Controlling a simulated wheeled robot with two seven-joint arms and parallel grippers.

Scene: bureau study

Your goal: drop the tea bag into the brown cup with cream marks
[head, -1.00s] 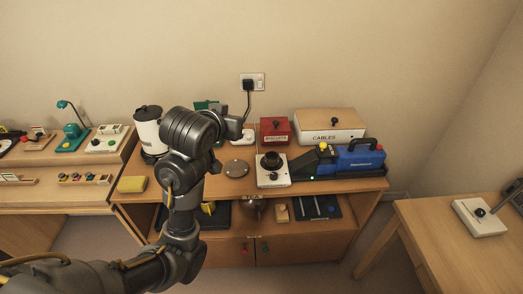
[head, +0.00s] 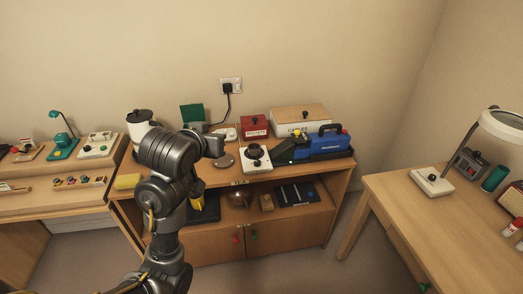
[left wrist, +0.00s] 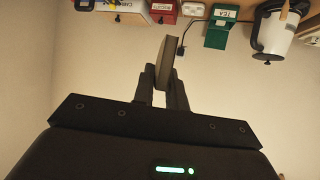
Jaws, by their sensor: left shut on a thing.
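My left gripper (left wrist: 164,82) is shut on a thin, flat, grey-brown piece (left wrist: 166,58), seen nearly edge-on in the left wrist view; it looks like the tea bag. In the head view my left arm reaches up over the cabinet, and the fingers and the held piece cannot be made out. A green box marked TEA (left wrist: 218,35) shows in the left wrist view, away from the fingers; its raised green lid (head: 192,113) shows in the head view. I cannot make out a brown cup with cream marks in any view. My right gripper is not in view.
On the cabinet (head: 330,172) stand a white kettle (head: 139,128), a red box (head: 254,127), a CABLES box (head: 300,118), a white device with a black knob (head: 256,159) and a blue machine (head: 328,142). The desk at right (head: 400,205) has a lamp (head: 505,124) and clear wood in front.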

